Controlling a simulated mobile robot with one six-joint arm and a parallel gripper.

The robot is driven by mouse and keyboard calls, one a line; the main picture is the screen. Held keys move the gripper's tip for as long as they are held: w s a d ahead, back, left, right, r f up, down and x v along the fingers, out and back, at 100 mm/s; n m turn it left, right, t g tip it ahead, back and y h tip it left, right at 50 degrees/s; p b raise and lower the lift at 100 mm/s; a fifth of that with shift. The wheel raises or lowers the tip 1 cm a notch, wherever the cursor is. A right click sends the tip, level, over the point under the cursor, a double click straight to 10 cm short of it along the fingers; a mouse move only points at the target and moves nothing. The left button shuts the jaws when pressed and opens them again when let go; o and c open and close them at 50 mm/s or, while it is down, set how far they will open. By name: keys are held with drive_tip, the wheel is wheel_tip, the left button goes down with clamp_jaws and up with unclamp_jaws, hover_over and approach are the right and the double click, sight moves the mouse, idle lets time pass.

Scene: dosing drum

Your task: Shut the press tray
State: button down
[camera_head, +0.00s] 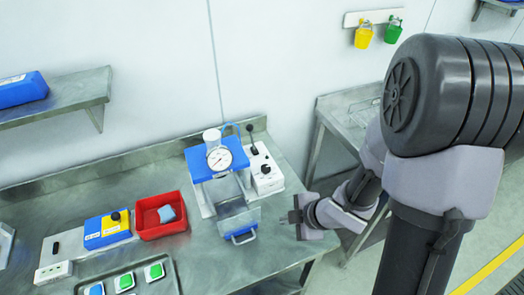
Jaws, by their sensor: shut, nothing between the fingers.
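The press (217,166) stands on the steel bench, with a blue top, a round gauge and a clear front. Its press tray (239,222) is a grey drawer at the foot of the press and sticks out toward the front of the bench. The tray has a blue handle (243,237) on its front. My gripper (290,217) is to the right of the tray and apart from it, near the bench's right edge. Its fingers are shut and hold nothing. The inside of the tray is partly hidden.
A white control box (264,172) with a knob and lever stands right of the press. A red bin (161,215) with a blue item stands to the left, beside a blue and yellow box (106,229). The bench (215,268) is clear in front of the tray.

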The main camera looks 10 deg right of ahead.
drive_tip(key=s+a+f+n+g+y, duration=0.1)
drive_tip(key=s+a+n+y, duration=0.1)
drive_tip(key=s, duration=0.1)
drive_tip(key=b, duration=0.5)
approach(247, 226)
drive_tip(key=f, duration=0.1)
drive_tip(key=s+a+f, duration=0.1)
drive_tip(key=s+f, duration=0.1)
drive_tip(key=f, duration=0.1)
drive_tip(key=shift+s+a, duration=0.2)
drive_tip(key=shift+a, duration=0.1)
drive_tip(key=w, duration=0.1)
drive_tip(key=w+p, duration=0.1)
drive_tip(key=shift+w+a+r, duration=0.25)
drive_tip(key=shift+w+a, duration=0.2)
drive_tip(key=shift+w, duration=0.45)
drive_tip(key=shift+w, duration=0.1)
